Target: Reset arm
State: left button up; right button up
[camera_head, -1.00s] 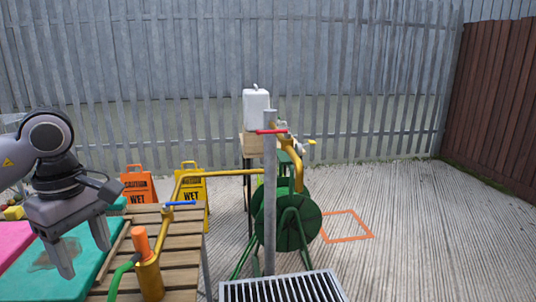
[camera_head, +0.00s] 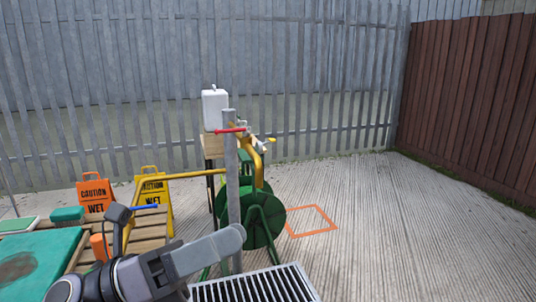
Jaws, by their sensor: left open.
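My left gripper (camera_head: 208,258) is low in the head view, just left of the centre, its arm coming in from the bottom left. It is open, seen from the side, with one long grey finger pointing right. I see nothing held in it. The finger passes in front of the foot of the grey metal post (camera_head: 233,190), but I cannot tell if they touch. The gripper hides part of the slatted wooden table (camera_head: 150,222) and of the orange cylinder (camera_head: 99,246). My right gripper is not in view.
A green hose reel (camera_head: 262,222) stands behind the post, with a metal floor grate (camera_head: 262,287) in front. Yellow (camera_head: 153,192) and orange (camera_head: 94,194) caution signs stand behind the table. A teal mat (camera_head: 40,255) lies at left. Open concrete (camera_head: 400,235) lies to the right.

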pick_arm(q)
jog(key=w+a+f+n+t+y, duration=0.25)
jog(key=a+n+t+y, duration=0.35)
jog(key=n, duration=0.5)
jog(key=w+a+f+n+t+y, duration=0.1)
jog(key=w+a+n+t+y, duration=0.2)
jog(key=n+t, duration=0.65)
jog(key=a+f+n+g+y, duration=0.4)
jog(key=a+f+n+y, duration=0.1)
jog(key=f+n+y, duration=0.6)
jog(key=s+a+f+n+g+y, duration=0.25)
jog(key=s+f+n+g, duration=0.45)
jog(key=f, duration=0.5)
jog(key=s+f+n+g+h, duration=0.2)
jog(key=s+f+n+g, duration=0.4)
jog(key=s, duration=0.9)
jog(key=w+d+f+m+t+h+p, duration=0.1)
jog(key=w+d+f+m+t+p, duration=0.1)
jog(key=w+f+t+p, duration=0.2)
jog(key=shift+w+m+t+p, duration=0.35)
jog(key=shift+w+t+p, duration=0.8)
jog(key=shift+p, duration=0.5)
jog(key=shift+h, duration=0.25)
